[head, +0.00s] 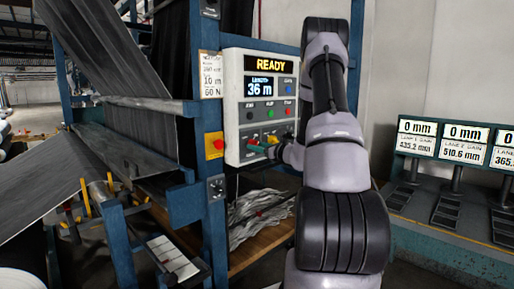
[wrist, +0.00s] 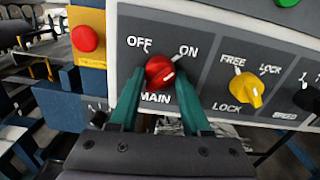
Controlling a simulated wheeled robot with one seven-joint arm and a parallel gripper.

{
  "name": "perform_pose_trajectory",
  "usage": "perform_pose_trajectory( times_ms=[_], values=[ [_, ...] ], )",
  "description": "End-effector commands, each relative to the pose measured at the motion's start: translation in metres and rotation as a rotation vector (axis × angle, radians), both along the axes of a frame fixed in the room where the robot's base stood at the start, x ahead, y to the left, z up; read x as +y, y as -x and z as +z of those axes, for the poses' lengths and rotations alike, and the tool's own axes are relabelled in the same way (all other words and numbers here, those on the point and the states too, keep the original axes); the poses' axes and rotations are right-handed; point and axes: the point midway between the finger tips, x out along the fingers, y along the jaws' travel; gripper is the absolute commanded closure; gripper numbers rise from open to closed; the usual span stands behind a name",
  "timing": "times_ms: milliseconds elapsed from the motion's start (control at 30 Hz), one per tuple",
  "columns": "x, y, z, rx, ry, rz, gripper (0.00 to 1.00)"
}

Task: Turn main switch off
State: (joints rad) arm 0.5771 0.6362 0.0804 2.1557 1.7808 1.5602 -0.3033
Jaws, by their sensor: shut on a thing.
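The red main switch knob (wrist: 159,70) sits on the grey control panel (wrist: 212,72), between the labels OFF at upper left and ON at upper right, with MAIN below. A small pale mark shows on the knob's right side; its exact direction is hard to read. My gripper (wrist: 158,76) has its two teal fingers on either side of the knob, shut on it. In the head view my gripper (head: 264,149) is at the lower part of the control box (head: 232,118), whose display reads READY and 36 m. The knob is hard to make out there.
A yellow FREE/LOCK knob (wrist: 249,90) is right of the switch, with a black speed knob (wrist: 307,97) beyond. A red button on a yellow plate (wrist: 86,38) is at left. Blue posts and grey sheet (head: 100,45) stand left; a gauge bench (head: 450,140) stands right.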

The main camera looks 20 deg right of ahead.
Motion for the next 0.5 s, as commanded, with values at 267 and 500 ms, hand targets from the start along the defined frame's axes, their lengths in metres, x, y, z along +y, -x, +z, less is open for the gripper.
perform_pose_trajectory(
  times_ms=[267,500],
  values=[
    [-0.0004,0.0,-0.0002,-0.071,0.2,0.0,1.0],
    [-0.0007,-0.0001,0.0,-0.149,0.414,0.001,1.0]
  ],
)
